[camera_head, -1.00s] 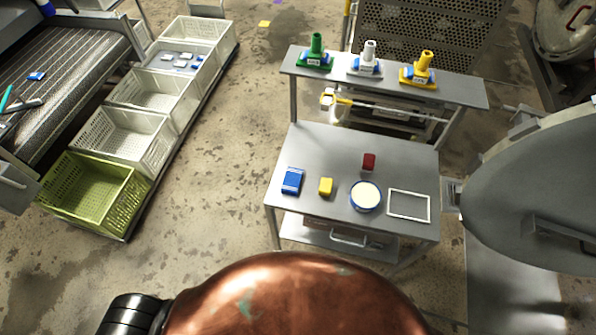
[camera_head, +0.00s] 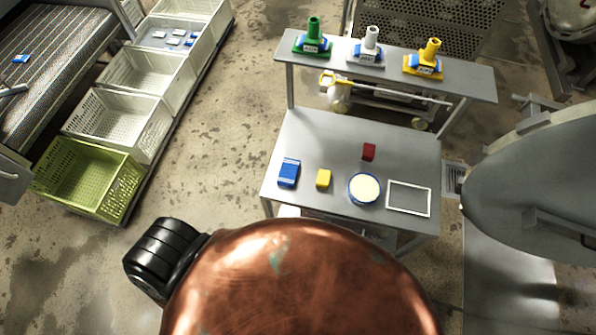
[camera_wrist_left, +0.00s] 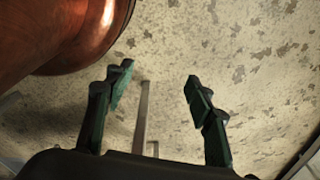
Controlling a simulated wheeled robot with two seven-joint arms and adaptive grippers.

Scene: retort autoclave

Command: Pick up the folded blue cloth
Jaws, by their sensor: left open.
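The folded blue cloth (camera_head: 289,173) lies at the left end of the grey metal table in the head view, left of a yellow block. It looks like a small blue block with a paler band. My left gripper (camera_wrist_left: 158,82) shows in the left wrist view, with its two dark green fingers spread apart and nothing between them. Bare concrete floor and a thin metal bar show beyond the fingers, and the cloth is not in that view. Neither gripper shows in the head view.
The table also holds a yellow block (camera_head: 323,178), a red block (camera_head: 369,152), a round blue-rimmed tub (camera_head: 364,190) and a white frame (camera_head: 408,198). Crates (camera_head: 85,180) line the left; floor between is clear.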

